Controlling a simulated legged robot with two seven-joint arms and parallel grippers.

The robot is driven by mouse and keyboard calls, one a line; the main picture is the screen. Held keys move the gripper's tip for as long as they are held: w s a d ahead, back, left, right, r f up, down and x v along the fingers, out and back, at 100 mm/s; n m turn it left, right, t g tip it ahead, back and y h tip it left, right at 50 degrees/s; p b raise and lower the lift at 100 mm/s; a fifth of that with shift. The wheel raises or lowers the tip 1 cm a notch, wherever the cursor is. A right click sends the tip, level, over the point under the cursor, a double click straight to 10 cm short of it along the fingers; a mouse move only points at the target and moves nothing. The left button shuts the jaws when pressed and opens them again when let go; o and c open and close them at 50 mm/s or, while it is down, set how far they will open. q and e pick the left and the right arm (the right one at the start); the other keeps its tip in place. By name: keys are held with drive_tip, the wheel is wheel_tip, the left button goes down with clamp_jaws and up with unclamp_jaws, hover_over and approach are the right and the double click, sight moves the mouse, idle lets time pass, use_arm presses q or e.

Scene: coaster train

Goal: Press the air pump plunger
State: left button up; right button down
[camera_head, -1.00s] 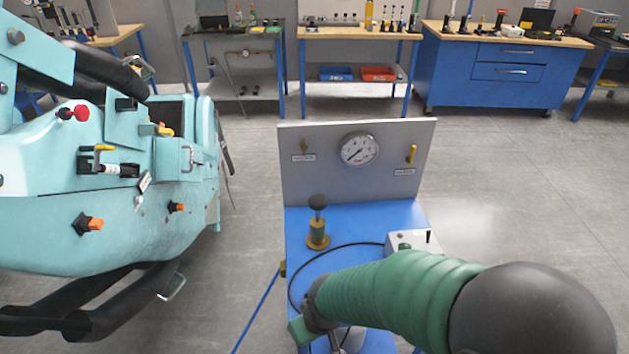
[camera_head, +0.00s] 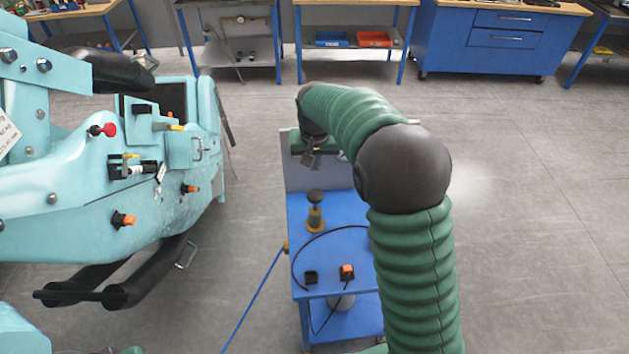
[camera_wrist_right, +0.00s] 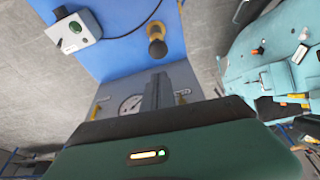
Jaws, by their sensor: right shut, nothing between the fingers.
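The air pump plunger (camera_head: 315,196) is a black round knob on a short brass cylinder, standing upright on the blue cart top (camera_head: 330,225). It also shows in the right wrist view (camera_wrist_right: 157,48), near the top middle. My right gripper (camera_head: 311,158) is above and behind the plunger, in front of the grey gauge panel, apart from the knob. Its fingers show shut and empty in the right wrist view (camera_wrist_right: 158,80). My right arm hides most of the panel and the cart's right side in the head view. My left gripper is not in view.
The panel's round gauge (camera_wrist_right: 131,104) and yellow valve lever (camera_wrist_right: 182,93) are near the gripper. A switch box (camera_wrist_right: 73,30) and a black hose lie on the cart. A teal coaster car (camera_head: 100,190) stands to the left. Open grey floor separates the cart from the workbenches.

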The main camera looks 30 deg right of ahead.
drive_tip(key=p, duration=0.3)
hover_over(316, 199)
drive_tip(key=x, duration=0.5)
drive_tip(key=s+x, duration=0.1)
drive_tip(key=x, duration=0.1)
drive_tip(key=shift+a+f, duration=0.15)
drive_tip(key=shift+f, duration=0.35)
drive_tip(key=x, duration=0.2)
drive_tip(key=p+x, duration=0.2)
drive_tip(key=x, duration=0.1)
drive_tip(key=shift+s+a+f, duration=0.3)
drive_tip(key=shift+a+f, duration=0.1)
drive_tip(key=shift+f, duration=0.2)
wheel_tip(316, 199, down, 6)
drive_tip(key=b, duration=0.5)
drive_tip(key=shift+s, duration=0.15)
drive_tip(key=shift+s+a+r, duration=0.15)
drive_tip(key=shift+s+r, duration=0.05)
drive_tip(key=shift+f, duration=0.1)
